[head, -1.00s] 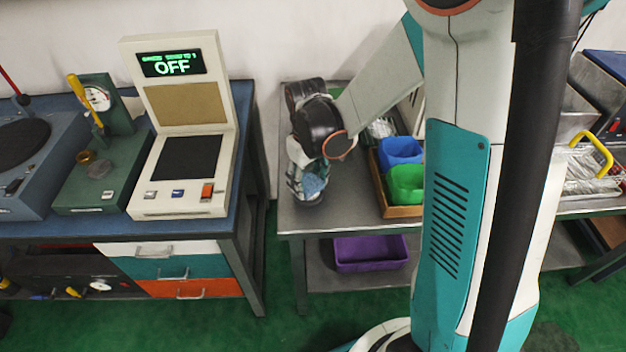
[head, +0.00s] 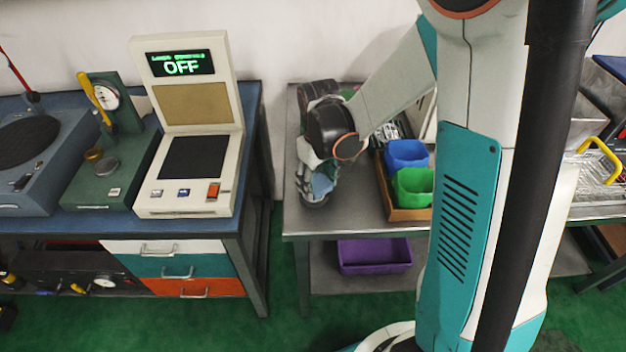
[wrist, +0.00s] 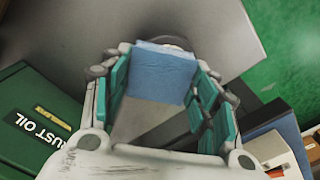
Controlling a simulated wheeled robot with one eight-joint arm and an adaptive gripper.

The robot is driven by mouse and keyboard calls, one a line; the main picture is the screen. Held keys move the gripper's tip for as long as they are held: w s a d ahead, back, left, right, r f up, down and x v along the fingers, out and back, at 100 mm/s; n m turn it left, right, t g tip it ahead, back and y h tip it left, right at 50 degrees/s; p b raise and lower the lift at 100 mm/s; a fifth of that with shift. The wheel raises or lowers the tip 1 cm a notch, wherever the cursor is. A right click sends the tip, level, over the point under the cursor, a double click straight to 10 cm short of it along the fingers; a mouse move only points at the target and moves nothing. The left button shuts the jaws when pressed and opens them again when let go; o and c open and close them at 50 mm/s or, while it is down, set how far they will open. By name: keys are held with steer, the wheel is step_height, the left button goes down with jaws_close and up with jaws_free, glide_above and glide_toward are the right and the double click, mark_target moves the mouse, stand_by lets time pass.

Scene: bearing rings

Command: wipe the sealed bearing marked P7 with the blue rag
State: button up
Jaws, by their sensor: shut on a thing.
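The blue rag (wrist: 160,76) is a folded square between the teal fingers of my gripper (wrist: 161,58) in the wrist view. In the head view my gripper (head: 318,178) points down over the left part of the grey metal table, with the rag (head: 322,186) showing at its fingers. A round metallic rim (wrist: 178,42) peeks out just past the rag's far edge. It may be a bearing, mostly covered by the rag. I cannot read a P7 mark, and cannot tell whether the rag touches the rim.
The grey table (head: 350,215) has free room in front of my gripper. A wooden tray (head: 408,214) holds a blue bin (head: 405,154) and a green bin (head: 412,187). A green rust oil box (wrist: 35,120) is near my gripper. A bench machine (head: 190,150) reading OFF stands left.

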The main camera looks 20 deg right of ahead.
steer(key=shift+s+d, duration=0.15)
steer(key=shift+d, duration=0.15)
steer(key=shift+a, duration=0.15)
steer(key=shift+w+a, duration=0.15)
steer(key=shift+a, duration=0.55)
steer(key=shift+w+a, duration=0.1)
steer(key=shift+a, duration=0.55)
steer(key=shift+d, duration=0.15)
steer(key=shift+s+d, duration=0.3)
steer(key=shift+d, duration=0.35)
steer(key=shift+s+d, duration=0.25)
steer(key=shift+d, duration=0.35)
steer(key=shift+w+a, duration=0.1)
